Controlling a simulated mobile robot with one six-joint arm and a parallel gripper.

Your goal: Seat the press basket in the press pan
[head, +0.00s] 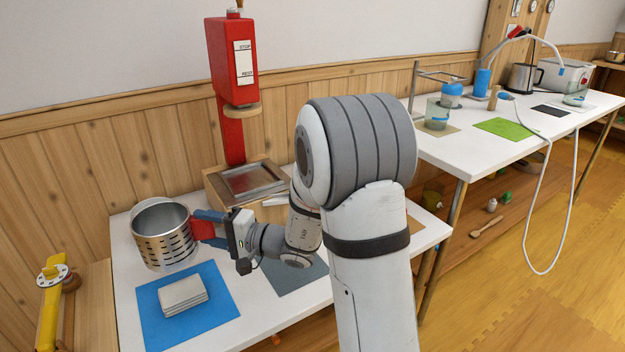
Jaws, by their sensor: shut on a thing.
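The press basket (164,240), a slotted metal cylinder, is upright at the left of the near white table. My gripper (203,226) is shut on its right side; the exact contact is partly hidden by the jaws. I cannot tell whether the basket touches the table. The press pan (252,181) is a shallow square metal tray on the wooden base of the red press (233,70), right of and behind the basket. The pan looks empty, and my arm stands close to its right side.
A blue mat (220,306) with a stack of pale cloths (183,294) lies in front of the basket. A grey mat (292,278) lies partly under my arm. A yellow-handled tool (50,300) stands at the left. A second white table (470,155) holds jars and tubing.

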